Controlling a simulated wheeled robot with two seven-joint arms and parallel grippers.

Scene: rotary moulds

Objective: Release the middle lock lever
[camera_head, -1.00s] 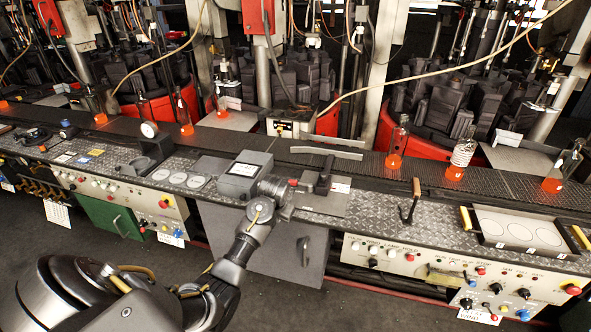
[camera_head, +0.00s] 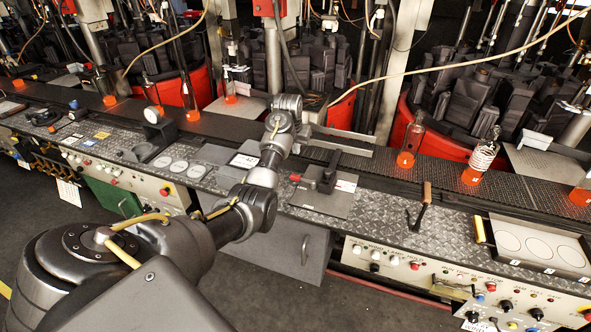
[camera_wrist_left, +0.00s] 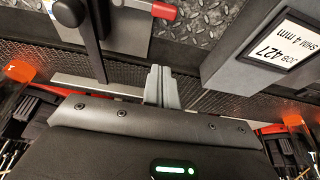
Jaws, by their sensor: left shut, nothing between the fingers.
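My left arm reaches across the metal console, and its wrist end is above the dark conveyor in the head view. In the left wrist view my left gripper (camera_wrist_left: 162,86) is shut and empty, its two grey fingers together. A black lever mechanism with a red grip (camera_head: 296,178) sits on a grey plate (camera_head: 330,202), right of my forearm. Its red grip (camera_wrist_left: 163,10) and dark bar (camera_wrist_left: 90,40) also show in the wrist view, apart from the fingers. A second lever with a brown handle (camera_head: 427,192) stands further right. I cannot tell which is the middle lock lever.
A grey box with a "JOB 427" label (camera_wrist_left: 282,46) lies beside the gripper, partly hidden by my arm in the head view. Bottles with glowing orange bases (camera_head: 405,159) stand along the conveyor (camera_head: 450,187). Red turntables with dark moulds (camera_head: 480,95) stand behind.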

